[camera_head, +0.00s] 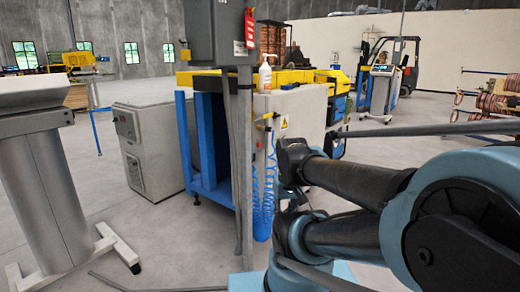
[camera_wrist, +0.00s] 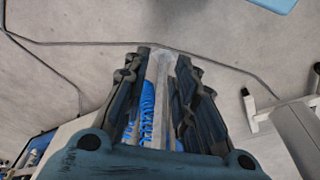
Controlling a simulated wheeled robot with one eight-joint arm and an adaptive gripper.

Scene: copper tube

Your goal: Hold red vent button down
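I cannot clearly pick out the red vent button in either view. A small red spot (camera_head: 259,146) shows on the end of the pale machine (camera_head: 296,116), below a yellow fitting (camera_head: 265,122), but it is too small to identify. My gripper (camera_wrist: 163,58) has its two dark fingers apart in the wrist view. Between them I see a grey post and a blue coiled hose (camera_wrist: 147,100) beyond; nothing is clearly held. In the head view my arm reaches in from the right, and its dark end partly covers the machine's end; the fingers are not distinct there.
A grey post (camera_head: 243,170) with a grey box (camera_head: 214,32) and red tag (camera_head: 250,29) stands before the machine. The blue coiled hose (camera_head: 262,205) hangs beside it. A grey cabinet (camera_head: 150,150) and pedestal (camera_head: 55,190) stand left. Dark cables lie on the floor.

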